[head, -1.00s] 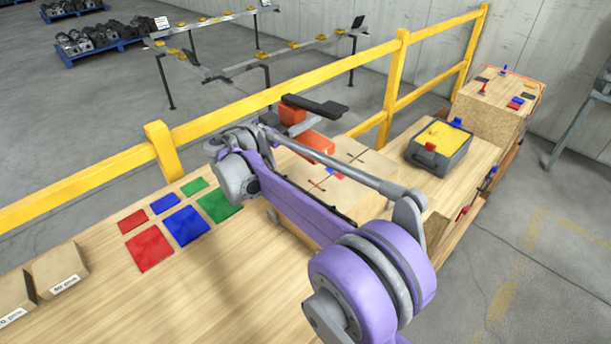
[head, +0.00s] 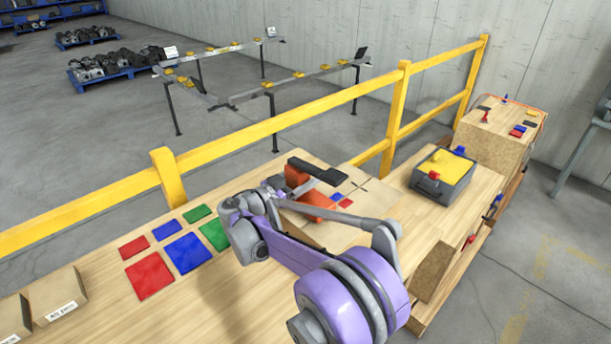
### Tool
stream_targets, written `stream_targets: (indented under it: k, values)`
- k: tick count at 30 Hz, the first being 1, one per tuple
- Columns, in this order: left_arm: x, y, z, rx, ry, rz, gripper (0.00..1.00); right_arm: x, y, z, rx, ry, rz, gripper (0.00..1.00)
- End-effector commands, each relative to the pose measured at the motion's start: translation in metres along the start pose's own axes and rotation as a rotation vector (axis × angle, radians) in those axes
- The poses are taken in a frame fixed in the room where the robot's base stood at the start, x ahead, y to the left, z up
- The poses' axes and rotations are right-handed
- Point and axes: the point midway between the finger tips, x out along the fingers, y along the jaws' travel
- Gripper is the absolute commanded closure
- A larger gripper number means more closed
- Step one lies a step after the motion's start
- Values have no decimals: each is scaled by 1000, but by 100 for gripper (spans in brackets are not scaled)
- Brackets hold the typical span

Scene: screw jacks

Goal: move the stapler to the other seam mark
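The stapler, with an orange body (head: 297,178) and a black arm (head: 318,170), is over the near part of a pale wooden-looking surface with marks (head: 376,195). My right gripper (head: 277,188) is at the stapler's left side and appears shut on it; my wrist and forearm hide the fingertips and part of the stapler. A dark cross-shaped seam mark (head: 360,185) shows to the right of the stapler. A red mark (head: 345,203) shows close beside the orange body, partly hidden. I cannot tell whether the stapler touches the surface. My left gripper is out of view.
Flat red, blue and green squares (head: 186,249) lie on the bench to the left. Small cartons (head: 57,294) stand at lower left. A yellow rail (head: 280,122) runs behind. A grey box with a yellow top (head: 442,172) stands to the right.

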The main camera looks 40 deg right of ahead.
Motion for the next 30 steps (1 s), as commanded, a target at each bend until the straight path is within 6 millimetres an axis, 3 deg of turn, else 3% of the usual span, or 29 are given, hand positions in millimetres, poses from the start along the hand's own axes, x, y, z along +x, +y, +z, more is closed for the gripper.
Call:
stream_targets:
  k: [12,13,17,26,30]
  values:
    - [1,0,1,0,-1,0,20,0,0,4,-2,3,0,100]
    - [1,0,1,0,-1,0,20,0,0,6,0,0,0,23]
    - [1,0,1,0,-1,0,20,0,0,5,0,0,0,0]
    - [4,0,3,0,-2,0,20,0,0,6,-1,0,0,0]
    - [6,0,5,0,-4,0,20,-17,-1,6,0,-1,-3,0]
